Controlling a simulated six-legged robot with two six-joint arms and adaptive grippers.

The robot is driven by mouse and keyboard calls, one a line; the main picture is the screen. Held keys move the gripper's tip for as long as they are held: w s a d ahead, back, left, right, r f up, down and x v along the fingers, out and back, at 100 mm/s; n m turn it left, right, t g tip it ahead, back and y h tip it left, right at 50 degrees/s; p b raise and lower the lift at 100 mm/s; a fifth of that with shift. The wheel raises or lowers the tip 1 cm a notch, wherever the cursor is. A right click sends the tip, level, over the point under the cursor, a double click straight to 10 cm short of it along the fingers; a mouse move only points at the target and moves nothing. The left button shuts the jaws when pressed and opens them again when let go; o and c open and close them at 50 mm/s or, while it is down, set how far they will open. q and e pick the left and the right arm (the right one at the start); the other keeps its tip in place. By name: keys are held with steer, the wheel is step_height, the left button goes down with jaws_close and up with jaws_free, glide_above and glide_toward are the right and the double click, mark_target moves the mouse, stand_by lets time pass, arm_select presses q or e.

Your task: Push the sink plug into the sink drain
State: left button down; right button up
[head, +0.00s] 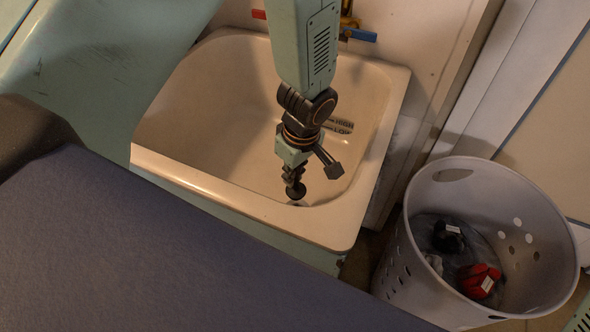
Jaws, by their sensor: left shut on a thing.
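The sink (215,85) is a cream basin with a pale rim. My left gripper (293,178) points down inside it, near the front right of the basin. It is shut on the sink plug (296,192), a small dark round piece at its fingertips. The sink drain (298,203) shows as a small metallic patch just below the plug. The plug and gripper hide most of the drain, so I cannot tell whether the plug touches it. My right gripper is not in view.
A grey laundry basket (478,170) with dark and red items stands on the floor right of the sink. A tap with a red handle (258,14) and a blue handle (362,35) is at the back wall. The left part of the basin is clear.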

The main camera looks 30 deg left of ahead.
mark_target(295, 189)
arm_select(q)
steer(key=shift+w+d, duration=0.1)
steer(key=shift+d, duration=0.05)
steer(key=shift+d, duration=0.1)
steer(key=shift+n+b, duration=0.4)
steer(key=shift+b, duration=0.15)
step_height(295, 189, down, 6)
steer(key=b, duration=0.5)
steer(key=shift+r, duration=0.1)
steer(key=shift+b, duration=0.5)
stand_by(1.0)
steer(key=shift+f+b, duration=1.3)
steer(key=shift+f, duration=0.05)
